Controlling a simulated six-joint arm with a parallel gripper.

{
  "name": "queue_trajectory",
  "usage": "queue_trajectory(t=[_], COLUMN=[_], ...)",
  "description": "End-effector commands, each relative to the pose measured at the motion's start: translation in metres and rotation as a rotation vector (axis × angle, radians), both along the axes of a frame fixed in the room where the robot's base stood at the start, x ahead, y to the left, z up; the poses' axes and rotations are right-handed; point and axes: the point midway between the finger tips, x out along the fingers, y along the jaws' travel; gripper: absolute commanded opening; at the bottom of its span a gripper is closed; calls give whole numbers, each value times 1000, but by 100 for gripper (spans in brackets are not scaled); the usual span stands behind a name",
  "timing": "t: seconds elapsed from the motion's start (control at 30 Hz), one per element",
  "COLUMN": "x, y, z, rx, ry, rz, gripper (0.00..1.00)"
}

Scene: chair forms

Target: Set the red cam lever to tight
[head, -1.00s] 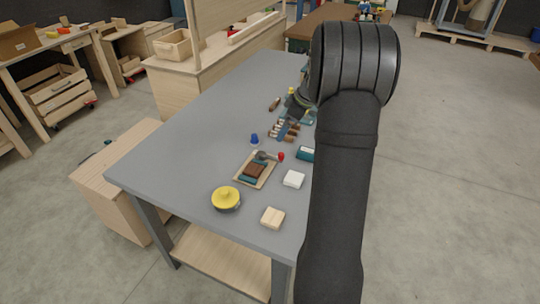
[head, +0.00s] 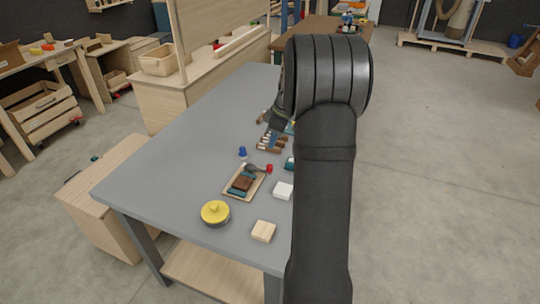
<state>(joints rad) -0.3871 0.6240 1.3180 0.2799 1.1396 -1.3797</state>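A wooden board (head: 231,190) lies on the grey table and bears a brown block (head: 243,183) with teal parts. At its far right corner is a dark lever (head: 255,168) with a red knob (head: 269,168). This looks like the red cam lever; its exact setting is too small to read. My gripper (head: 278,121) is beyond the board, low over the table near several brown-handled tools. My arm partly hides it, and its fingers cannot be made out. It is apart from the lever.
A blue piece (head: 242,152) stands left of the lever. A white block (head: 283,191), a teal item (head: 290,163), a yellow-lidded round pot (head: 215,212) and a pale wooden block (head: 263,231) lie around the board. The table's left side (head: 170,160) is clear. My arm covers the right side.

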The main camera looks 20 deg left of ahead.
Motion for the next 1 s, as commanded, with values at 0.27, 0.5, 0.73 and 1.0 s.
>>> queue_trajectory(t=[0.27,0.5,0.73,1.0], x=[-48,-76,-93,-102], y=[31,58,90,111], z=[-46,-63,-64,-60], rx=[-358,-644,-845,-934], ry=[-72,-227,-413,-529], rz=[259,490,678,773], gripper=[0,0,0,0])
